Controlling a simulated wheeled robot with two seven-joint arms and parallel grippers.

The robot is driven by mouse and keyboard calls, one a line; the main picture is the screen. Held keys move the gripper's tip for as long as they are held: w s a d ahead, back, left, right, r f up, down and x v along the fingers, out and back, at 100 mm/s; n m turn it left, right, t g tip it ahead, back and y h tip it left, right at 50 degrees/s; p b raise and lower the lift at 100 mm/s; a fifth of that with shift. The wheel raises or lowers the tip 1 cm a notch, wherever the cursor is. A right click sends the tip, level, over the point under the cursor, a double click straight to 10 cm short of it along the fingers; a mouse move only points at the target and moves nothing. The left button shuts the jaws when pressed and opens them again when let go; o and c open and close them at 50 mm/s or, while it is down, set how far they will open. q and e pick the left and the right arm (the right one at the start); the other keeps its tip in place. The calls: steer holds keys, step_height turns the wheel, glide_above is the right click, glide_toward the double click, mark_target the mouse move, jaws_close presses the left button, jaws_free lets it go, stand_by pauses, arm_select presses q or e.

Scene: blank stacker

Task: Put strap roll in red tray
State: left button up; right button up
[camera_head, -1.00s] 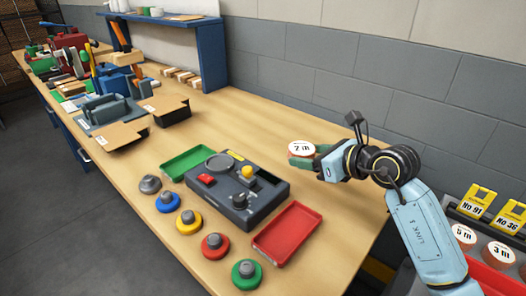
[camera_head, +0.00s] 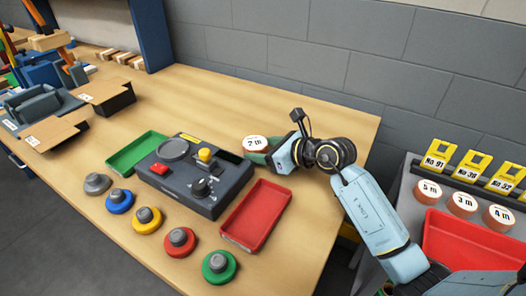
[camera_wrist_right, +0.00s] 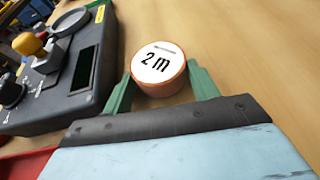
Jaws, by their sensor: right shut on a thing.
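The strap roll (camera_head: 255,143) is a short orange cylinder with a white top marked "2 m". My right gripper (camera_head: 262,154) is shut on it, with a green finger on each side in the right wrist view (camera_wrist_right: 160,84). I cannot tell whether the roll touches the table or hangs just above it. The red tray (camera_head: 240,240) lies on the table nearer to me than the roll, right of the grey device. It looks empty. My left gripper is not in view.
The grey control device (camera_head: 222,204) with a yellow knob stands left of the red tray. A green tray (camera_head: 113,166) lies beyond its left side. Several colored round knobs (camera_head: 145,220) line the table's front. At right, more strap rolls (camera_head: 462,203) stand by yellow number tags (camera_head: 438,152).

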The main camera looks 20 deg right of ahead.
steer(key=shift+f, duration=0.25)
steer(key=o, duration=1)
